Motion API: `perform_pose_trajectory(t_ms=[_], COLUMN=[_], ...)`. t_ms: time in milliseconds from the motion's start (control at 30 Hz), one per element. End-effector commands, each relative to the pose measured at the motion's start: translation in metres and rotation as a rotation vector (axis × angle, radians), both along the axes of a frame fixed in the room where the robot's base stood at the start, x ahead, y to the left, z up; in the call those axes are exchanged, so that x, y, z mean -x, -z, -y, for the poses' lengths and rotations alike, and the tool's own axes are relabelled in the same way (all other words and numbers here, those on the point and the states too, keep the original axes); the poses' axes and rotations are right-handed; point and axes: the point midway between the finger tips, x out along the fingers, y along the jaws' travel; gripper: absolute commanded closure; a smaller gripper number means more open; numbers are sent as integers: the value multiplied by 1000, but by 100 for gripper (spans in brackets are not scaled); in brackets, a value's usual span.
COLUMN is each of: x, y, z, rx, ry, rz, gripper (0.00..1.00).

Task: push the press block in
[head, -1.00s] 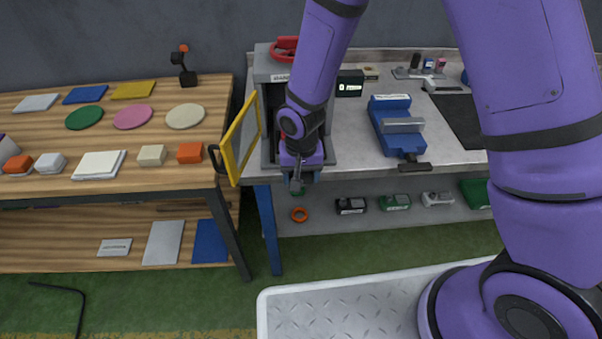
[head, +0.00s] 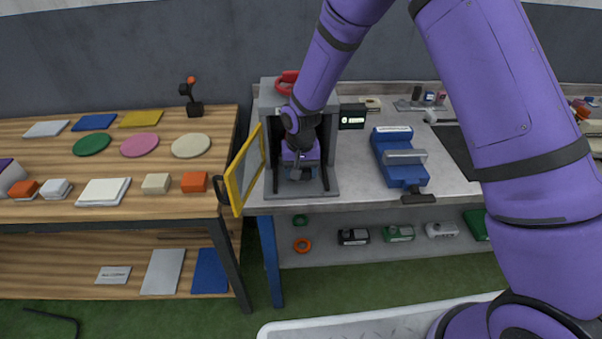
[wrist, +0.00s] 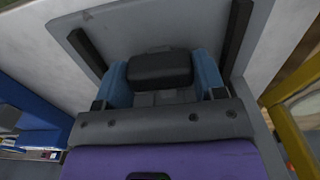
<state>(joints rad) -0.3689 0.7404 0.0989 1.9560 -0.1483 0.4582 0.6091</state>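The press (head: 325,186) is a grey frame with a red part on top, standing at the left end of the grey bench. My gripper (head: 301,174) is inside its front opening, low above the base plate. In the wrist view a black, rounded block (wrist: 160,70), which I take for the press block, sits between the two blue fingers of my gripper (wrist: 163,80). Both fingers appear to touch its sides. Dark rails run on either side over the grey base. In the head view my arm and gripper hide most of the block and the inside of the press.
A yellow-framed door (head: 233,190) with a dark handle stands open at the press's left. A blue vise (head: 400,165) is to the right on the bench (head: 455,180). A wooden table (head: 120,165) with several flat pieces and blocks is at the left.

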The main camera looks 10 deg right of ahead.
Motion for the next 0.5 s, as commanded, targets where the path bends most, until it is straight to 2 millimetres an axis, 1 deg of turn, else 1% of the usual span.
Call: perform_pose_trajectory(t_ms=[33, 67, 100, 367, 500], x=[-6, -5, -5, -3, -3], y=[-2, -2, -2, -2, -8], z=[0, 0, 0, 0, 0], rx=[-4, -4, -4, -3, -3], ry=[1, 1, 1, 1, 1], rz=[13, 13, 12, 8, 9], gripper=[27, 20, 11, 11, 11])
